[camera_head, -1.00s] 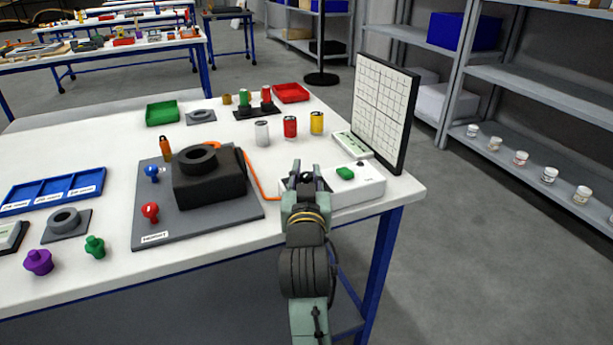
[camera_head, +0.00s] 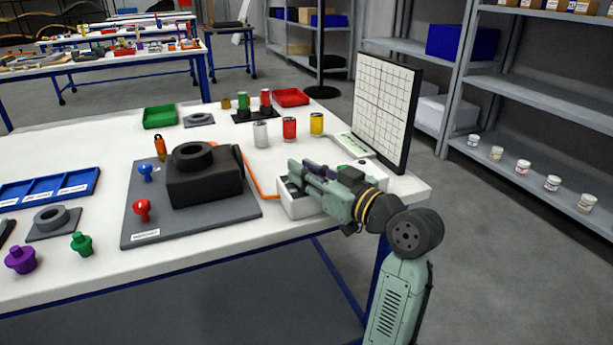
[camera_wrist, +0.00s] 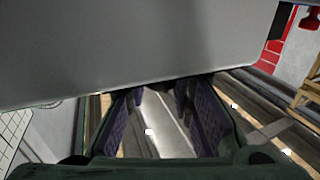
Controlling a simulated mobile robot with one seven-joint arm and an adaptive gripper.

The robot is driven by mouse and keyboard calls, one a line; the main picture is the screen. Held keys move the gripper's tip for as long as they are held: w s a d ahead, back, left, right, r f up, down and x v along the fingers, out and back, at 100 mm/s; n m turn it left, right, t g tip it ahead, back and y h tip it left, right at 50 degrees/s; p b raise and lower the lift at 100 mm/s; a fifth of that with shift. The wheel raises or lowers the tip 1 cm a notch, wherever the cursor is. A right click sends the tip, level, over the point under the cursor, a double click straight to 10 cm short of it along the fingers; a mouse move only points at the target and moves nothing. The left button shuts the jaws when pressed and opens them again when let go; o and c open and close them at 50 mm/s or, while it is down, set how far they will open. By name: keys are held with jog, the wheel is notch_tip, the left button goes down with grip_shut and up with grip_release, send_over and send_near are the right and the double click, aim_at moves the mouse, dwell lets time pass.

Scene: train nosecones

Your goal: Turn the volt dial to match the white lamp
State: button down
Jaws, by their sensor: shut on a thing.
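My gripper (camera_head: 295,176) reaches in from the right, low over the left end of a white control box (camera_head: 306,208) at the table's front right. In the wrist view its two purple-padded fingers (camera_wrist: 180,93) meet the edge of a large grey surface. They are shut on a small dark piece, which I take to be the volt dial, mostly hidden by the fingers. The dial's pointer and markings cannot be read. A green button (camera_head: 344,168) partly shows behind my gripper. I cannot make out a white lamp in either view.
A grid board (camera_head: 385,108) stands behind the box, with a small meter (camera_head: 354,145) before it. An orange cable (camera_head: 252,181) runs left to a black block (camera_head: 205,184) on a grey plate (camera_head: 190,222). Yellow (camera_head: 317,123) and red (camera_head: 289,128) cans stand behind.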

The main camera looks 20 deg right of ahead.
jog(key=shift+y, duration=0.3)
jog(key=c, duration=1.4)
grip_release()
jog(key=v, duration=1.2)
jog(key=shift+r, duration=0.15)
